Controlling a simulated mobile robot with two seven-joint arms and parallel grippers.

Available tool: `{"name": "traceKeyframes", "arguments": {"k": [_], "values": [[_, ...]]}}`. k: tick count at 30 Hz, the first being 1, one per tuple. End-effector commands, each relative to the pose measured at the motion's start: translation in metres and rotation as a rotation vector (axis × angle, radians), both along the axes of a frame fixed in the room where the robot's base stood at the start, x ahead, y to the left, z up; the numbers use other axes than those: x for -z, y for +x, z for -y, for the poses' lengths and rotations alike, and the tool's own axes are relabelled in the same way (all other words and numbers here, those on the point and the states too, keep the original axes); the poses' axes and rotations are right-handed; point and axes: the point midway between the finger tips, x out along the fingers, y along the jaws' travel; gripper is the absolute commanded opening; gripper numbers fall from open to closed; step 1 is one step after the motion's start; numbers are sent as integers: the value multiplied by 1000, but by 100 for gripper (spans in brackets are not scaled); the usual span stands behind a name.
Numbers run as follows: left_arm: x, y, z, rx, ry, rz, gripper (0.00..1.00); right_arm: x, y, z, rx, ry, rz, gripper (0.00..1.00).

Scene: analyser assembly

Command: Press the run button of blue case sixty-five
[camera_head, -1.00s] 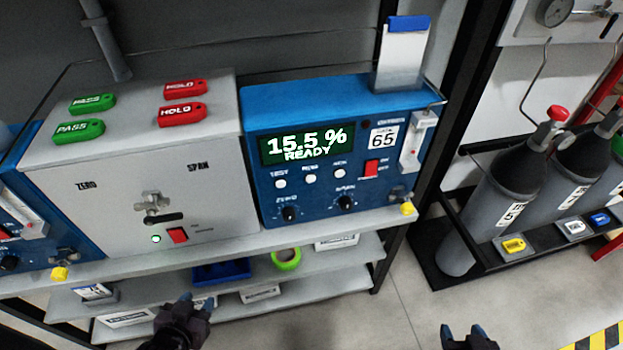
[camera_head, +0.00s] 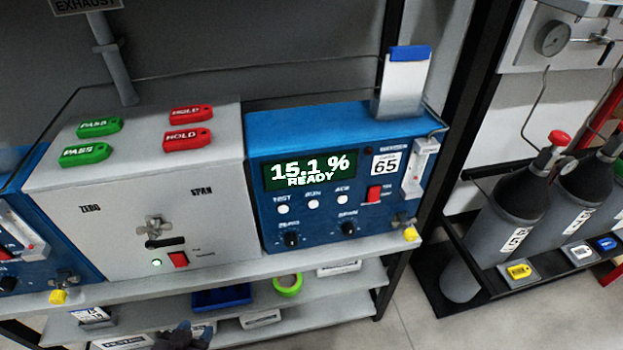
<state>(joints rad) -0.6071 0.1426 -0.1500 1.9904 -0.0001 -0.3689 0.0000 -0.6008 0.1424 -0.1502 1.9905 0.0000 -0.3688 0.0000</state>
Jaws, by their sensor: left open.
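The blue case (camera_head: 330,231) marked 65 stands upright on the shelf, right of the grey case. Its green display (camera_head: 310,172) reads 15.1 % READY. Below the display are three white round buttons: test (camera_head: 283,210), run (camera_head: 313,205) in the middle and ACK (camera_head: 342,200). The run button is uncovered and nothing touches it. My left gripper (camera_head: 196,333) is open at the bottom edge of the picture, well below and left of the blue case, in front of the lower shelf. Part of it is cut off. My right gripper is out of view.
The grey case (camera_head: 135,225) with green PASS and red HOLD tags stands left of the blue case. The shelf edge (camera_head: 210,277) runs below both. Gas cylinders (camera_head: 500,235) stand at right.

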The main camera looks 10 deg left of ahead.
Motion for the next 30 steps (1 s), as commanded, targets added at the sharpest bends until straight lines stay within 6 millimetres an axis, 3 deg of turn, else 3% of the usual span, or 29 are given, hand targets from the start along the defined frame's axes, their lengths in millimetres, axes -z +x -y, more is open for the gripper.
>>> {"name": "traceKeyframes", "arguments": {"k": [1,8,30], "values": [[0,0,0,0,0,0,36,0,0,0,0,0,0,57],[0,1,0,0,0,2,1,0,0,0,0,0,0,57],[-3,5,1,4,0,10,0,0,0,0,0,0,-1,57]]}}
